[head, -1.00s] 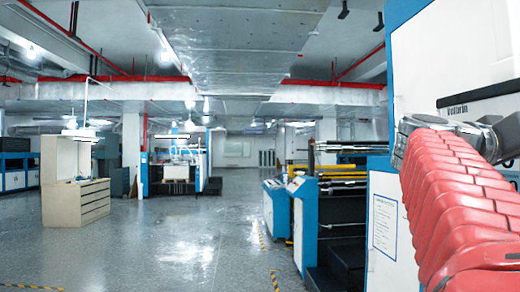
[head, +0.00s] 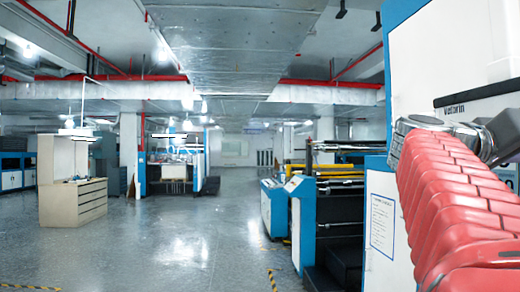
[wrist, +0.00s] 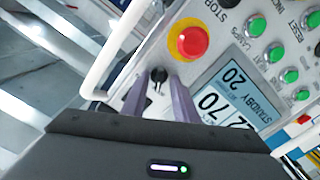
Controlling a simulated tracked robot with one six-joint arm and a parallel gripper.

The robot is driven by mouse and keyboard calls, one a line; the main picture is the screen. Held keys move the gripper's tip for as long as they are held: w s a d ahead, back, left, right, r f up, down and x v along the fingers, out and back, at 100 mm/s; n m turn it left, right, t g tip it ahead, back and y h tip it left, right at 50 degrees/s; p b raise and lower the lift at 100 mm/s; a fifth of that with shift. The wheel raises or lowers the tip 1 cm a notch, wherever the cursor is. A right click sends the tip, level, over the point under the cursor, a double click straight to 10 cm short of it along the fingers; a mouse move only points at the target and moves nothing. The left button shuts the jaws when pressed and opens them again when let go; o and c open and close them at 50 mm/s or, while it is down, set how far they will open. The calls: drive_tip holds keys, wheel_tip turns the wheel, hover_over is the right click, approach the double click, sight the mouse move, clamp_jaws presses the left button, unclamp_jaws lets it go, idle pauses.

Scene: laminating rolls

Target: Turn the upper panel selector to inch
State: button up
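A control panel (wrist: 130,62) fills the upper part of the wrist view, seen rotated. A gap shows between the fingers, and I cannot tell whether either touches the knob. In the head view the gripper is out of sight, and only my red-sleeved arm shows at the right.
A red stop button (wrist: 189,42) on a yellow ring sits close to the fingertips. A display (wrist: 232,92) reading STANDBY and several green buttons (wrist: 275,54) lie to the right. A white rail (wrist: 118,42) runs along the panel's left. Open floor (head: 170,240) shows in the head view.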

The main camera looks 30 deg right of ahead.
drive_tip(key=v, duration=1.3)
drive_tip(key=shift+w+a, duration=0.2)
drive_tip(key=shift+a, duration=0.15)
idle(0.5)
